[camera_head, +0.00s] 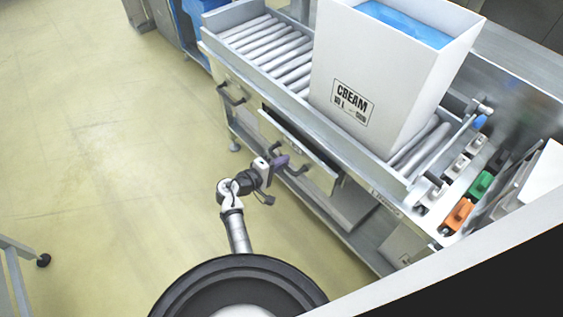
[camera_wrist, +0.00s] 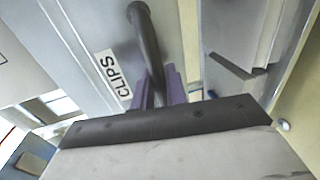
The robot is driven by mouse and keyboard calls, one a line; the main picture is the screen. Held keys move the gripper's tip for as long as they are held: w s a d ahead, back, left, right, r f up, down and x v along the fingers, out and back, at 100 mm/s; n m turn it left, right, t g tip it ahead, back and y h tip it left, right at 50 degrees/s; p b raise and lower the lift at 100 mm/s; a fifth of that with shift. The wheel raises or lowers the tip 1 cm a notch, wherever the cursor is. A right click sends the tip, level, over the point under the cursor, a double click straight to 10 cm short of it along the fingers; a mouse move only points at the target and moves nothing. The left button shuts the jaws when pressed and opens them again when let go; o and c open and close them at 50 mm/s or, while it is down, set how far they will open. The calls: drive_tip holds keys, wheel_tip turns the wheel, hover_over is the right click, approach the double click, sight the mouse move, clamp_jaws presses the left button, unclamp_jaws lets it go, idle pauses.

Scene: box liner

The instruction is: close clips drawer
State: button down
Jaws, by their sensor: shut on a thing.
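The clips drawer (camera_head: 321,176) is in the front of the steel conveyor bench in the head view. It stands a little way out, with a dark gap along its top edge. In the wrist view its grey front bears a white "CLIPS" label (camera_wrist: 113,76). Its dark bar handle (camera_wrist: 146,40) runs down between the purple fingers of my gripper (camera_wrist: 166,88). My gripper (camera_head: 281,161) is at the drawer front in the head view and is shut on the handle. The inside of the drawer is hidden.
A large white box (camera_head: 385,75) with a blue liner stands on the rollers (camera_head: 268,50) above. Another drawer handle (camera_head: 230,95) is to the left. Orange (camera_head: 458,215) and green (camera_head: 481,184) clips sit at the bench's right end. The floor (camera_head: 110,150) to the left is clear.

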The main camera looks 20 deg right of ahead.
drive_tip(key=x, duration=0.2)
drive_tip(key=r+b+x, duration=0.1)
drive_tip(key=x, duration=0.1)
drive_tip(key=shift+d, duration=0.15)
drive_tip(key=c, duration=1.5)
unclamp_jaws()
drive_tip(key=shift+w+d+f, duration=0.1)
drive_tip(key=b+v, duration=0.1)
drive_tip(key=v, duration=1.3)
drive_tip(key=shift+b, duration=0.4)
